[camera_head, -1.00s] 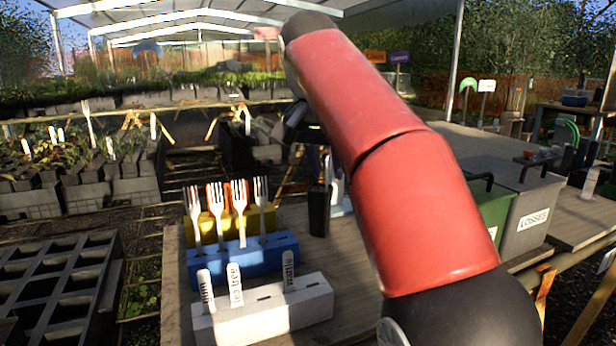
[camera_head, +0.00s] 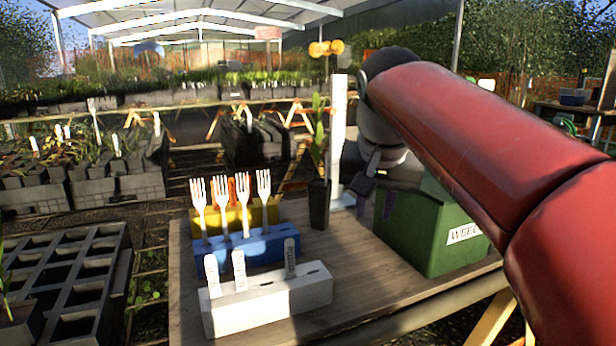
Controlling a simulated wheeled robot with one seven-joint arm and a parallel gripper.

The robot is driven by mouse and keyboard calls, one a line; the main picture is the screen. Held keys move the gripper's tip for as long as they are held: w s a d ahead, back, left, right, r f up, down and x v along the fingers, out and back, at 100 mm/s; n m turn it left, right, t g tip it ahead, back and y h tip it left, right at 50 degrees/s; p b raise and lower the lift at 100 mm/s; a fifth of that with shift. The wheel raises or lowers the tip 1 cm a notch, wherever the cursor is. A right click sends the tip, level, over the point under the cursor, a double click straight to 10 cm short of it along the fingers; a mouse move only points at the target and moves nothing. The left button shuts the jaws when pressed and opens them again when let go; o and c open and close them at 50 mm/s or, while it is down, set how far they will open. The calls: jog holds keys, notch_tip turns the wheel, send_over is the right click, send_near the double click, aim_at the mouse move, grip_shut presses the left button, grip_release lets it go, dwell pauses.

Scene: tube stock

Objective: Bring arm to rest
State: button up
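My red arm comes in from the right edge and reaches over the wooden table.
A white block with labels (camera_head: 270,302), a blue block with forks (camera_head: 262,247) and a yellow block (camera_head: 228,219) stand on the table (camera_head: 370,290). A green box (camera_head: 425,232) is at right and a white post (camera_head: 338,130) behind the pot. An empty black tray (camera_head: 68,280) is at left. The table's front middle is clear.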

jog(key=s+d+f+n, duration=0.1)
jog(key=s+d+f, duration=0.1)
jog(key=s+f, duration=0.7)
jog(key=s+d+f+n+t, duration=0.1)
jog(key=s+d+f, duration=0.2)
jog(key=s+f, duration=0.6)
notch_tip(320, 180, down, 3)
jog(key=shift+s+f+n+y, duration=0.1)
jog(key=shift+s+n+y, duration=0.2)
